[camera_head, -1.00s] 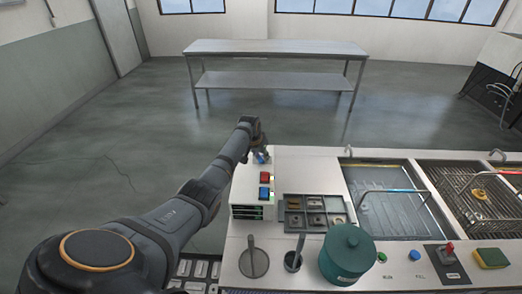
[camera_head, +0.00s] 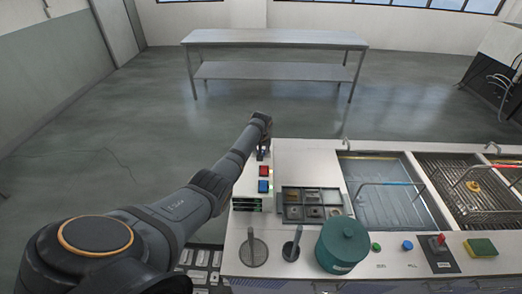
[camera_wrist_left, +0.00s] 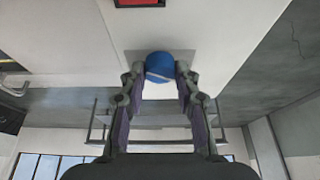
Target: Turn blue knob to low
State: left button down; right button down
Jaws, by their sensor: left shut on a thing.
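The blue knob (camera_wrist_left: 160,66) shows in the left wrist view as a round cap with a pale pointer line, on a grey plate. My left gripper (camera_wrist_left: 160,74) has one finger on each side of it and is shut on it. In the head view my left gripper (camera_head: 263,153) reaches down at the far end of the control box (camera_head: 243,191), and the knob is mostly hidden there. No low mark can be read. My right gripper is not in view.
The box carries a red button (camera_head: 264,170) and a blue button (camera_head: 263,186). Nearby are a parts tray (camera_head: 285,210), a teal pot (camera_head: 342,243) and a water-filled tank (camera_head: 385,195). A steel table (camera_head: 275,38) stands far back. Floor left of the box is clear.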

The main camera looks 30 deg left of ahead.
pick_arm(q)
jog(key=c, duration=1)
grip_release()
jog(key=v, duration=1.2)
jog(key=shift+w, duration=0.1)
